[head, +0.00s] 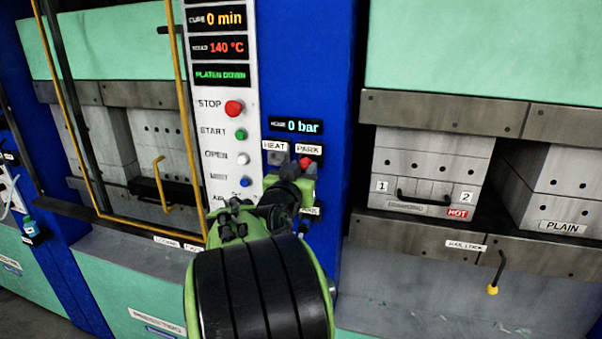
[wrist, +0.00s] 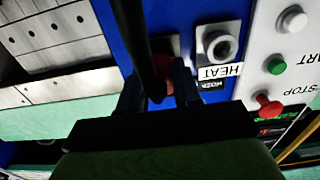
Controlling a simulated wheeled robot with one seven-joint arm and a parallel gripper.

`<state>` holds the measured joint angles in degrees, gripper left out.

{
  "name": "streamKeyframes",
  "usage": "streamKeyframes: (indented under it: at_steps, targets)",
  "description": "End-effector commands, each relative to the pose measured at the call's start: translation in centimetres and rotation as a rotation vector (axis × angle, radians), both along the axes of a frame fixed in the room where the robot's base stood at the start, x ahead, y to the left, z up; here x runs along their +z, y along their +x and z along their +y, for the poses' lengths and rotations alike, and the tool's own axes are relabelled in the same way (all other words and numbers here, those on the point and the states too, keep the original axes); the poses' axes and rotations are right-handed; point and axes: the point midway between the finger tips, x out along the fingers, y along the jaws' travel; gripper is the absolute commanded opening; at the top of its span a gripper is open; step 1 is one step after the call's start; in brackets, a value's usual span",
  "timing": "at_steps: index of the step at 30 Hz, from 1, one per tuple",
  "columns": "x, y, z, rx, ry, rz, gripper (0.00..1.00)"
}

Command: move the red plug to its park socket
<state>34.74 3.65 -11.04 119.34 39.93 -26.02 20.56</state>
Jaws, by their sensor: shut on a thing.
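The red plug (head: 306,162) is at the control panel, just below the PARK label (head: 308,149). My gripper (head: 304,174) is shut on it. In the wrist view the red plug (wrist: 162,72) sits between the two fingers of my gripper (wrist: 159,84), with a black cable (wrist: 132,30) beside it. It is in front of a grey square socket plate (wrist: 174,44), the park socket, mostly hidden. I cannot tell how deep the plug is in it. The HEAT socket (wrist: 219,46) next to it is empty.
The panel's STOP (head: 233,108), START (head: 241,134) and other buttons stand left of the sockets. A lower label (head: 309,211) seems to read PARK too. A press with a mould marked HOT (head: 457,212) is on the right. A yellow guard frame (head: 185,100) is on the left.

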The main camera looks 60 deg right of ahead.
Motion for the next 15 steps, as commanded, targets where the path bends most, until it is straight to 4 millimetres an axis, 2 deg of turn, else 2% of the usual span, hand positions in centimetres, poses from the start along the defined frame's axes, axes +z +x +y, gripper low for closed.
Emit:
streamKeyframes:
  at_steps: [15]
  targets:
    - [0.0, 0.2, -1.3, -0.001, -0.001, 0.001, 0.01]
